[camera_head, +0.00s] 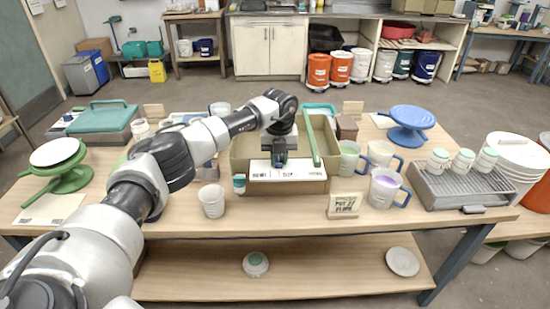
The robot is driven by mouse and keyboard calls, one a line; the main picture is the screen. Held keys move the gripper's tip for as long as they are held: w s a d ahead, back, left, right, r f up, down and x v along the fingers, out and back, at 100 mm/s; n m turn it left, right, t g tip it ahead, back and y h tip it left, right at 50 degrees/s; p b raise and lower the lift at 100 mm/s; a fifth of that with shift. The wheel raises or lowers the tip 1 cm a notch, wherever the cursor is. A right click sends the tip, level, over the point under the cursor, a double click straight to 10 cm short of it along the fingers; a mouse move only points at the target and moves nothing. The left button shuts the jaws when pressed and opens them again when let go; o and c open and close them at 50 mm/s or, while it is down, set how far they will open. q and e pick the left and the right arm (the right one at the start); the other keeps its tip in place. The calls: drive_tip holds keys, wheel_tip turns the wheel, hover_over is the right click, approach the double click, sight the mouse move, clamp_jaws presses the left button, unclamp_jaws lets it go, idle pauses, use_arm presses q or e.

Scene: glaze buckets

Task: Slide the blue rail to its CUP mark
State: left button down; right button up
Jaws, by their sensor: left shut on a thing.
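A cardboard box (243,150) stands in the middle of the table, with a white label strip (300,172) on its front edge. The strip's small lettering is too blurred to read surely. A green rail (311,138) runs front to back over the box, right of my gripper. My left gripper (279,161) points down at the box's front edge, just above the strip. It is shut on what appears to be the blue rail, which the gripper and arm almost wholly hide. I cannot tell its exact place against the CUP mark. My right gripper is not in view.
A white cup (211,201) and a small jar (239,184) stand front left of the box. Mugs (384,188), a small sign (344,205) and a grey rack (455,187) stand to the right. A blue turntable (408,118) stands behind, a green one (60,170) far left.

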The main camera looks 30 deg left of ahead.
use_arm(q)
drive_tip(key=c, duration=1)
unclamp_jaws()
drive_tip(key=shift+r, duration=0.1)
wheel_tip(320, 180, up, 11)
drive_tip(key=b, duration=0.2)
drive_tip(key=shift+f, duration=0.2)
